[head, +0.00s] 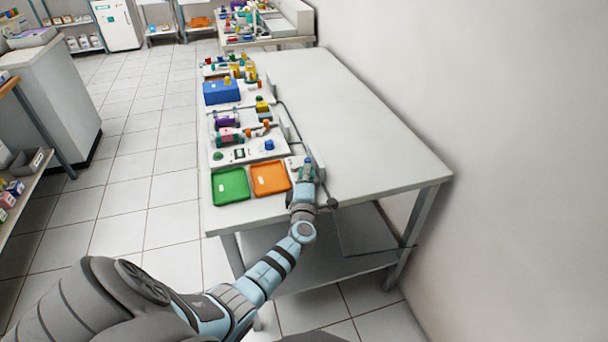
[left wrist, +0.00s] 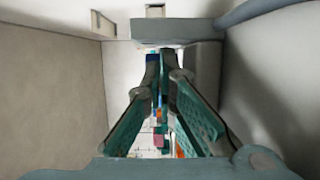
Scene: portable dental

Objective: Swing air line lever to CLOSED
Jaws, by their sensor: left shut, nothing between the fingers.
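My left gripper (head: 307,168) reaches over the near end of the white table, just right of the orange tray. It is shut and empty. In the left wrist view its two teal-and-grey fingers (left wrist: 165,60) run forward and come together. The air line lever cannot be made out for certain in either view; the gripper and wrist cover part of the equipment there. Whether the fingers touch anything cannot be told. A small dark knob-like part (head: 333,203) shows beside my wrist. My right gripper is not in view.
A green tray (head: 230,187) and an orange tray (head: 270,179) lie at the table's near left. Panels with coloured fittings and a blue box (head: 221,91) line its left side. The table's right part (head: 370,135) is bare, with a wall beyond.

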